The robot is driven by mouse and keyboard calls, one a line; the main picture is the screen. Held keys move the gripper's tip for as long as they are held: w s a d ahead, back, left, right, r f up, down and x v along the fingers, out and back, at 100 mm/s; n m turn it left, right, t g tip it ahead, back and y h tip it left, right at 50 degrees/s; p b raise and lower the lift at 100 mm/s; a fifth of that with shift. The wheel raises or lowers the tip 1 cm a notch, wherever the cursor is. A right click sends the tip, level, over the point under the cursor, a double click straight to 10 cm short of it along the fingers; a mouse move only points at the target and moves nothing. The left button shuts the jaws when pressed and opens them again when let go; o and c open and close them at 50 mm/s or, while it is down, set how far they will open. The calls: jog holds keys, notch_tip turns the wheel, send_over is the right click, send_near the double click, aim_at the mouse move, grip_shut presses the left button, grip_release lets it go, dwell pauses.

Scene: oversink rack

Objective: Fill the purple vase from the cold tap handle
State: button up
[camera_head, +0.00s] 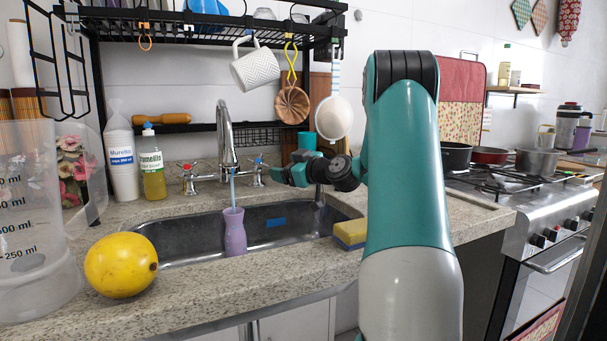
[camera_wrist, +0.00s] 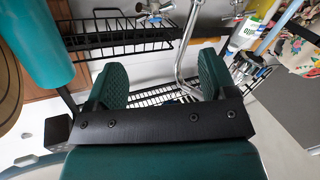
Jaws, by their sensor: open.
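The purple vase (camera_head: 235,236) stands upright in the sink under the spout of the metal tap (camera_head: 226,135). A thin blue stream (camera_head: 233,190) runs from the spout to the vase's mouth; the water level inside is hidden. The cold tap handle (camera_head: 259,166), with a blue mark, is right of the spout. My gripper (camera_head: 276,175) is open and empty, just right of this handle and apparently apart from it. In the wrist view, my spread green fingers (camera_wrist: 160,80) have nothing between them, and the tap (camera_wrist: 184,55) shows beyond them.
The red-marked handle (camera_head: 189,175) is left of the spout. A black rack (camera_head: 210,22) with a hanging mug (camera_head: 255,68) is above. A yellow sponge (camera_head: 350,233) lies at the sink's right rim. A yellow fruit (camera_head: 121,265) and clear jug (camera_head: 35,230) stand front left.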

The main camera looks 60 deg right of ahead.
jog(key=s, duration=0.6)
jog(key=shift+s+a+r+b, duration=0.15)
jog(key=shift+a+r+b, duration=0.05)
jog(key=shift+a+b, duration=0.2)
dwell(3.0)
